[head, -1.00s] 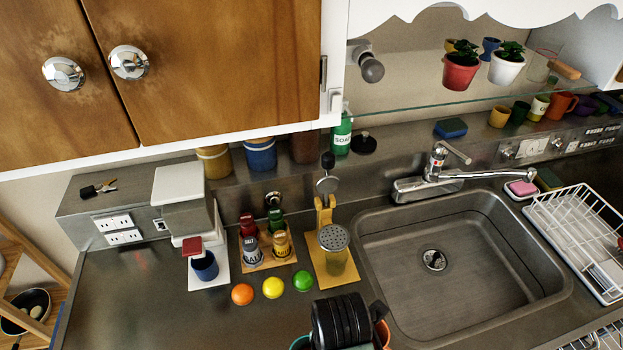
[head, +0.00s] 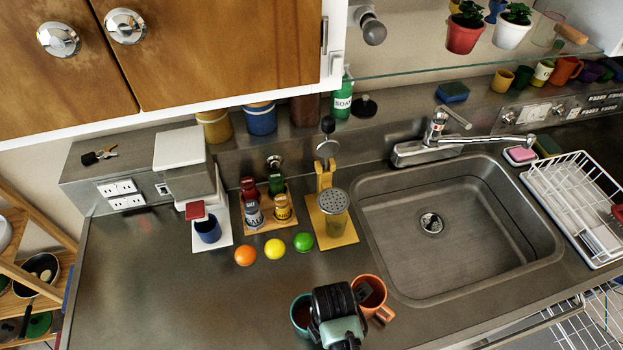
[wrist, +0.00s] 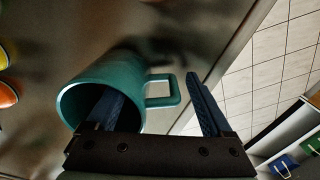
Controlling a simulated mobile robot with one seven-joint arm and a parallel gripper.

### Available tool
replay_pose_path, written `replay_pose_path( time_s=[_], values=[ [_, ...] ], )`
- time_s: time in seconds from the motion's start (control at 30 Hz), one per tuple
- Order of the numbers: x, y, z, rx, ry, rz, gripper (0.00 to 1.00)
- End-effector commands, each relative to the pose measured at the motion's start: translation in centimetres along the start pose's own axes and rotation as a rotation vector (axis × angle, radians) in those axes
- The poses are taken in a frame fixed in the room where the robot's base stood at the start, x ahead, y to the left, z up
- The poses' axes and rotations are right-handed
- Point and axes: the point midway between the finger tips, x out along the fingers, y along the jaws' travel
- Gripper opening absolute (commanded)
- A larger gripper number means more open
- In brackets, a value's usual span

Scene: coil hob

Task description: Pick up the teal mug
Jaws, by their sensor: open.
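The teal mug (head: 301,318) stands near the front edge of the counter in the head view, partly hidden by my gripper (head: 334,300). In the wrist view the teal mug (wrist: 120,72) shows its open rim at left and its handle at right. My gripper (wrist: 153,88) is open there. One dark blue finger overlaps the mug's opening, seemingly inside it; the other is to the right, past the handle. I cannot tell whether either finger touches the mug.
An orange mug (head: 371,290) stands close to the right of my gripper. The sink (head: 455,225) lies to the right. Orange, yellow and green balls (head: 303,242) lie behind. The counter to the left is clear.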

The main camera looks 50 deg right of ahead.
Motion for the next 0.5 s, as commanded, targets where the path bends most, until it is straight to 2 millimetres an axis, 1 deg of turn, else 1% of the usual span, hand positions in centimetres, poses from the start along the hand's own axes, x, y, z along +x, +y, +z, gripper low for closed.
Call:
replay_pose_path(
  time_s=[0.2,0.23,0.37,0.4,0.47,0.5],
  values=[
    [0.14,0.03,0.0,0.0,-0.001,0.001,0.85],
    [0.13,0.03,0.0,0.0,-0.001,0.001,0.83],
    [0.12,0.02,0.0,0.0,-0.001,0.001,0.6],
    [0.12,0.02,0.0,0.0,-0.001,0.001,0.53],
    [0.11,0.01,0.0,0.0,-0.001,0.0,0.42],
    [0.11,0.01,0.0,0.0,-0.001,0.0,0.35]
  ],
)
